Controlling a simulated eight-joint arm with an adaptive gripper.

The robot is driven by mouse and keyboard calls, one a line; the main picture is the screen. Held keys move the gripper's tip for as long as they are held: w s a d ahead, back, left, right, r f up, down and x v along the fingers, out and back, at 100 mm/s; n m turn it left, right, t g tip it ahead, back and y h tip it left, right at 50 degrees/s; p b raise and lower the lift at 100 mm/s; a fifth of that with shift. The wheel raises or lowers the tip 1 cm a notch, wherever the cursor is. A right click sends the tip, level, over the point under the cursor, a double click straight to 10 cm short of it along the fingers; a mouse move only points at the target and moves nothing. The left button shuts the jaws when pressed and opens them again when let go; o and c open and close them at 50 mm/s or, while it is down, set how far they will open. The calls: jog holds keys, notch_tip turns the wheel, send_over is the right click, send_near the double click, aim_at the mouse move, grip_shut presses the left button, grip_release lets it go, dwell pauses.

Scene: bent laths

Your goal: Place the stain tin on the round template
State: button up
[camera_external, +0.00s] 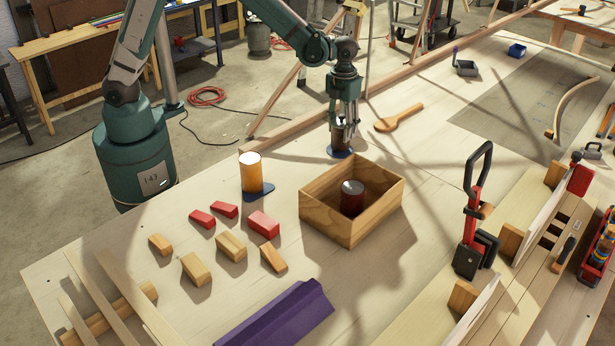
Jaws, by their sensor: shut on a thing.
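My gripper (343,122) points down and is shut on a small dark brown tin (339,137), probably the stain tin, partly hidden by the fingers. The tin is upright, right over a blue flat piece (341,152) that looks like the round template, behind the wooden box. I cannot tell whether the tin touches it. A second blue flat piece (262,192) lies to the left, with an orange tin (251,173) with a pale top standing on it. A dark red tin (352,199) with a grey lid stands inside the open wooden box (342,230).
Red blocks (264,224) and several wooden blocks (231,246) lie left of the box. A purple angled piece (277,318) lies in front. A wooden spoon-shaped tool (398,118) lies right of my gripper. A red and black clamp (474,225) stands to the right.

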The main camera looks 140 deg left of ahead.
aim_at(342, 115)
jog(key=shift+f, duration=0.45)
jog(key=shift+f, duration=0.15)
jog(key=o, duration=1)
jog(key=shift+r, duration=3.95)
